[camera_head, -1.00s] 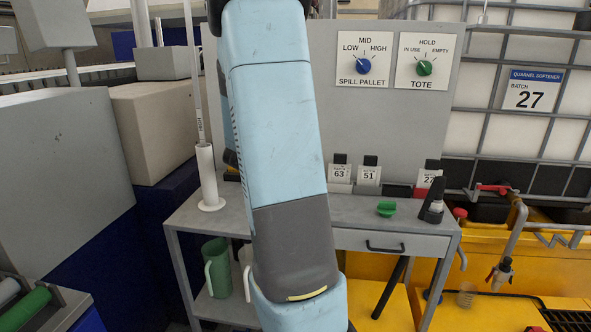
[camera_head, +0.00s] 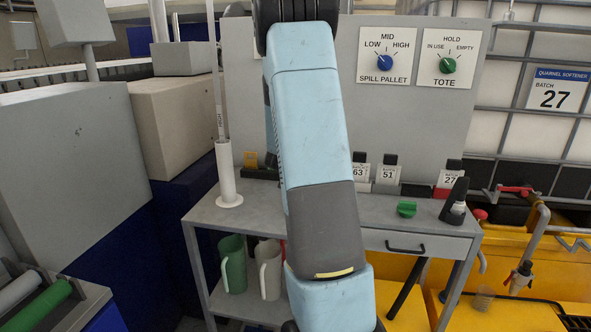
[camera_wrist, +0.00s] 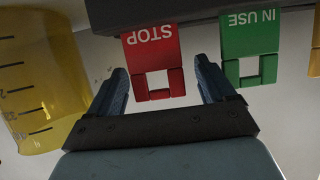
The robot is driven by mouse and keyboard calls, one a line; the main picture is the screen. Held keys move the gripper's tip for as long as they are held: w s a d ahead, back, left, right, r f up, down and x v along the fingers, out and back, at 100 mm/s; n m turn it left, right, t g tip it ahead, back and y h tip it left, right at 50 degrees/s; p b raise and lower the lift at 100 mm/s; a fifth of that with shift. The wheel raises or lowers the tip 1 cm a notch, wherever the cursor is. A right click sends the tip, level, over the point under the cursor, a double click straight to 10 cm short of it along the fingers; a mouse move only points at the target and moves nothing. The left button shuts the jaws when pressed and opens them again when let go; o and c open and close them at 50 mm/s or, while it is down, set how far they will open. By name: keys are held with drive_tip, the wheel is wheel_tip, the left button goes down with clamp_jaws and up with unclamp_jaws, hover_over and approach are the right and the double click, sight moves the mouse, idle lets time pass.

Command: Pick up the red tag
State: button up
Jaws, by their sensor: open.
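The red tag (camera_wrist: 150,58) reads STOP, upside down in the wrist view, and has a square opening at its lower end. Whether the tag is at fingertip depth is hard to tell. In the head view my arm hides the gripper and the red tag.
A yellow graduated vessel (camera_wrist: 42,85) is at left. In the head view, the grey bench (camera_head: 345,205) holds sample containers (camera_head: 388,173) and a green knob (camera_head: 406,209); jugs (camera_head: 233,264) stand below.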

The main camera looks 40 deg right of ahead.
drive_tip(key=shift+w+d+f, duration=0.25)
drive_tip(key=shift+w+d, duration=0.1)
drive_tip(key=shift+d, duration=0.15)
drive_tip(key=c, duration=1)
drive_tip(key=shift+c, duration=0.2)
drive_tip(key=shift+r, duration=0.1)
